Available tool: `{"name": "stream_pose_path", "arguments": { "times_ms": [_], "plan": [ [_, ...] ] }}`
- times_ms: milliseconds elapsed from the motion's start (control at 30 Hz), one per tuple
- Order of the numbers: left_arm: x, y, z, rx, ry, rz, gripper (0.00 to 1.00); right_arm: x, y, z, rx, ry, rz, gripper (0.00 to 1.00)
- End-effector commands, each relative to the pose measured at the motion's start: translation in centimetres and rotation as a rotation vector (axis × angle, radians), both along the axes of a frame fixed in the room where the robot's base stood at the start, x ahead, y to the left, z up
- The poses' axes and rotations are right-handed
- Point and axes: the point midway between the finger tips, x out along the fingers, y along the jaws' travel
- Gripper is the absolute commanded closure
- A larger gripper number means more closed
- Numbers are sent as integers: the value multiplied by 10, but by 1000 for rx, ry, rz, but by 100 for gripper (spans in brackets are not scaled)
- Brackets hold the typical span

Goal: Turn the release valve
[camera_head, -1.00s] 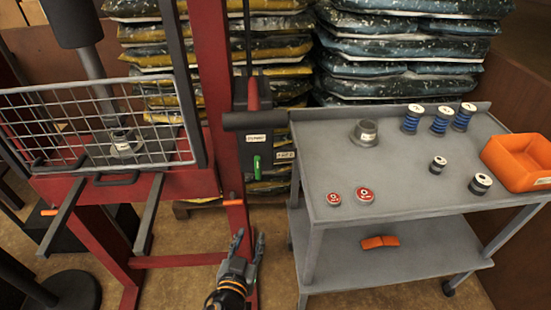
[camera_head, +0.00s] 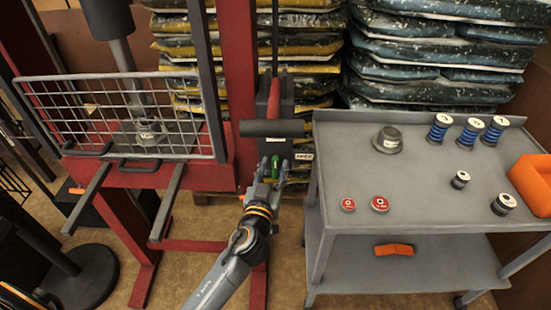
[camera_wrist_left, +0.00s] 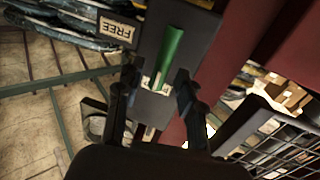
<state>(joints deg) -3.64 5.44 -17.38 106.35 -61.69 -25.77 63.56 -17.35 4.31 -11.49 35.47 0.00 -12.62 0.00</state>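The release valve's green lever (camera_head: 275,167) is on the dark pump unit (camera_head: 272,100) fixed to the red press post. In the left wrist view the green lever (camera_wrist_left: 170,55) is large and slants across a dark plate, beside a label reading FREE (camera_wrist_left: 117,29). My left gripper (camera_head: 273,173) is at the lever, reaching up from below. In the wrist view its two dark fingers (camera_wrist_left: 153,95) are spread, one on each side of the lever's lower end, with gaps showing. The gripper hides part of the valve's lower area in the head view. My right gripper is not in view.
A red press frame (camera_head: 246,80) with a wire mesh guard (camera_head: 60,105) stands at left. A grey cart (camera_head: 420,205) at right bears spools, red-topped discs and an orange bin (camera_head: 533,183). Stacked bags (camera_head: 440,60) fill the back.

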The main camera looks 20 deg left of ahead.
Motion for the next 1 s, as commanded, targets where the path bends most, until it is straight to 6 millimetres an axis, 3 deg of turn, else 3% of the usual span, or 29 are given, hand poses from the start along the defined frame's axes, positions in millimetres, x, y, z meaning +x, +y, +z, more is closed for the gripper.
{"name": "stream_pose_path", "arguments": {
  "times_ms": [200, 500, 700, 1000],
  "plan": [
    [19, 1, 0, 1, 1, 0, 62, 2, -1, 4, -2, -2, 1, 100],
    [21, 2, -1, 0, 1, -1, 62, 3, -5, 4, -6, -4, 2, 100],
    [21, 1, -1, 0, 1, -1, 100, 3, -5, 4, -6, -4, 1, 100],
    [21, 1, -1, 7, 5, -1, 100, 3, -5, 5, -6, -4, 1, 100]
  ]
}}
